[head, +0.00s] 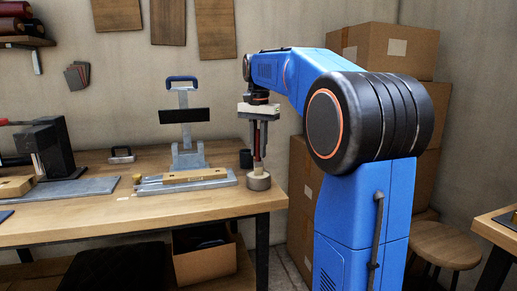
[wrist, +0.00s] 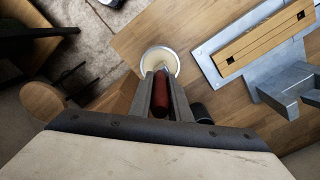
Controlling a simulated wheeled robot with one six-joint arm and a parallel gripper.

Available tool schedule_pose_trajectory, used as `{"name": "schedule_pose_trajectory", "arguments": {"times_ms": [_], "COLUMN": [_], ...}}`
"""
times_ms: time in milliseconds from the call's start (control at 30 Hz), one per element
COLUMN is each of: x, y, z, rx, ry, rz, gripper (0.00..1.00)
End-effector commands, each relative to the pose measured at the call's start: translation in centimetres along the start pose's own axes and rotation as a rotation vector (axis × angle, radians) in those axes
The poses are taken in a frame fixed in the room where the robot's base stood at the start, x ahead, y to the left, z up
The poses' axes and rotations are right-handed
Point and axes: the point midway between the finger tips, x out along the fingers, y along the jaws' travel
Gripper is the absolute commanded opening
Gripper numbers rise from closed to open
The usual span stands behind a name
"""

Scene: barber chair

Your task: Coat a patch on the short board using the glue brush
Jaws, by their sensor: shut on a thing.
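My gripper (head: 258,150) points down near the right end of the workbench. It is shut on the glue brush, whose dark red handle (wrist: 160,95) shows between the fingers in the wrist view. The brush's lower end is over or inside a round glue pot (head: 259,183); I cannot tell how deep. The pot's pale round opening (wrist: 152,60) lies just beyond the fingertips in the wrist view. The short board (head: 195,175) is a light wooden strip lying on a grey metal fixture (head: 218,183), left of the pot. It also shows at upper right in the wrist view (wrist: 262,42).
A grey metal stand (head: 185,130) with a black plate rises behind the board. A dark cup (head: 246,159) stands behind the pot. A black clamp-like machine (head: 55,150) is at the left. The bench's right edge is close to the pot. Cardboard boxes (head: 390,50) are stacked behind my arm.

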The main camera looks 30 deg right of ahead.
Motion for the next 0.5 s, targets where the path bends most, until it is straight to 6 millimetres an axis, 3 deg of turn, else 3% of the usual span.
{"name": "schedule_pose_trajectory", "arguments": {"times_ms": [500], "x": [-3.4], "y": [0.0], "z": [0.0], "rx": [0.000], "ry": [0.002], "rz": [-0.002], "gripper": [0.00]}}
